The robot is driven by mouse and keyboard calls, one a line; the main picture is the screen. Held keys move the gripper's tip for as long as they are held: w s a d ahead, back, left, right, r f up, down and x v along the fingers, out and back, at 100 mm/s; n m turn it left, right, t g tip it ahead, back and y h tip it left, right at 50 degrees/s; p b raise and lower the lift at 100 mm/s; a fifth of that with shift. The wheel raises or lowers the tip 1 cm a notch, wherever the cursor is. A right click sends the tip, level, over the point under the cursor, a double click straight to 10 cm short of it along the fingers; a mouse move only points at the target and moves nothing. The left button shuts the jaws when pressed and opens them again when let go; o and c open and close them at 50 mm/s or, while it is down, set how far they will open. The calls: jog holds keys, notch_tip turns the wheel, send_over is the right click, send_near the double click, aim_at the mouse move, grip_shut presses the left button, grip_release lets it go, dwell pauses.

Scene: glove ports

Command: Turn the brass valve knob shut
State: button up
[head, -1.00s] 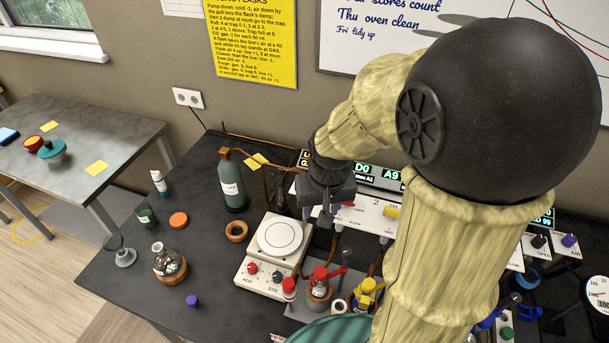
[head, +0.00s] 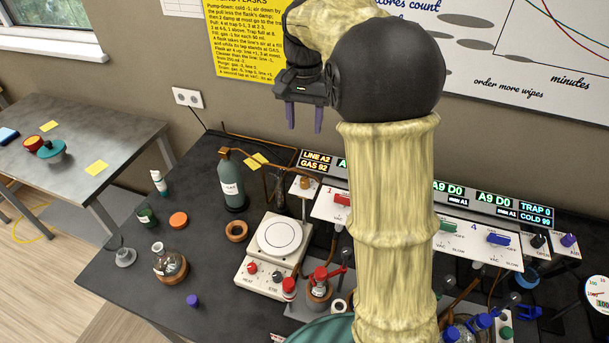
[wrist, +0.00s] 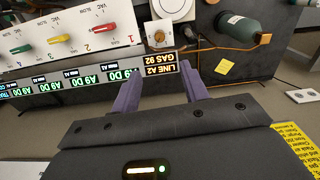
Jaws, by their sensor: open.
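The brass valve knob (head: 305,182) sits on a small white plate at the left end of the valve panel, below the LINE/GAS display. In the wrist view the knob (wrist: 159,36) is beyond my fingertips, above the gap between them. My gripper (head: 304,124) is raised above the panel against the wall and poster, with its purple fingers apart and pointing down. In the wrist view my gripper (wrist: 160,88) is open, with nothing between its fingers. The knob is clear of both fingers, and its exact turn angle is too small to tell.
A green gas cylinder (head: 232,185) stands left of the knob, joined by a brown tube. The white valve panel (wrist: 70,30) with coloured levers lies to the knob's right. A hotplate (head: 281,238) stands in front. The lit display strip (head: 506,206) runs behind the panel.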

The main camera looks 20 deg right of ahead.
aim_at(304, 179)
notch_tip(304, 179, down, 18)
jog(key=p, duration=0.3)
jog(key=shift+r+p, duration=0.25)
jog(key=shift+p, duration=0.05)
grip_shut()
